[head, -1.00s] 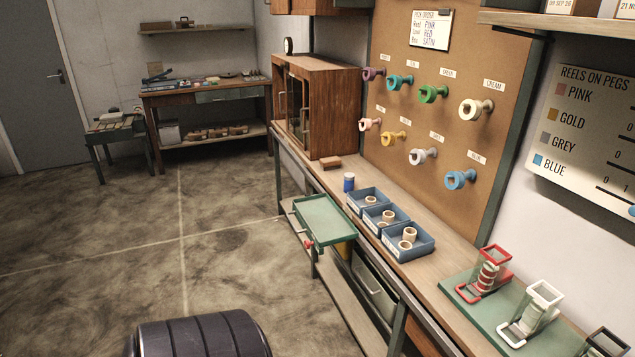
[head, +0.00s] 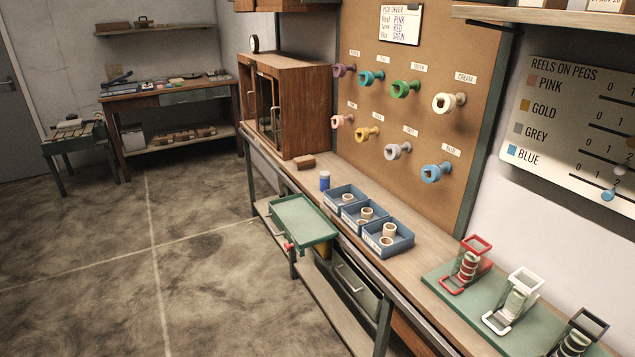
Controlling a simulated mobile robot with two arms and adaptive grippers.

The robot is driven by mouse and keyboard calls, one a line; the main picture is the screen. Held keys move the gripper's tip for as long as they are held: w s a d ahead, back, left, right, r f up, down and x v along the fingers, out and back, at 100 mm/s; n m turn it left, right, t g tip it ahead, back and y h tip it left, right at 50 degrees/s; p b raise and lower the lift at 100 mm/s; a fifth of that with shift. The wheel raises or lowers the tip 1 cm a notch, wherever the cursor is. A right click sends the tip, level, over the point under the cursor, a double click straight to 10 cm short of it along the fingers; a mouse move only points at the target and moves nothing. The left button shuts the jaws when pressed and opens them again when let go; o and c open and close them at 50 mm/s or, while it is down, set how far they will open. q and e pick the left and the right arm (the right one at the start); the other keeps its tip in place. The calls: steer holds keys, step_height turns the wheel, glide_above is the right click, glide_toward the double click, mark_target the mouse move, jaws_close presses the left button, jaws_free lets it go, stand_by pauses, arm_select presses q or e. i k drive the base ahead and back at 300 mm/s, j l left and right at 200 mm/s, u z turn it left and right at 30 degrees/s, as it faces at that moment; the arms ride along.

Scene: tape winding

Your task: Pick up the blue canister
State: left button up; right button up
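Neither of my grippers shows in the head view.
Blue trays with rings (head: 392,252) stand right of the canister. A green tray (head: 302,219) juts out from the bench front. A wooden cabinet (head: 290,104) and a small brown block (head: 304,162) are behind the canister. Reels hang on the pegboard (head: 422,120).

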mark_target(324, 176)
steer(key=i+j+u, duration=0.6)
steer(key=i, duration=0.15)
steer(key=i+j+u, duration=0.25)
steer(key=i, duration=0.55)
steer(key=i+u, duration=0.25)
steer(key=i, duration=0.55)
steer(key=i+z, duration=0.4)
steer(key=i+j+z, duration=0.15)
steer(key=z, duration=0.25)
steer(key=i+j+z, duration=0.25)
steer(key=z, duration=0.15)
steer(key=i+j+z, duration=0.2)
steer(key=z, duration=0.2)
steer(key=j, duration=0.1)
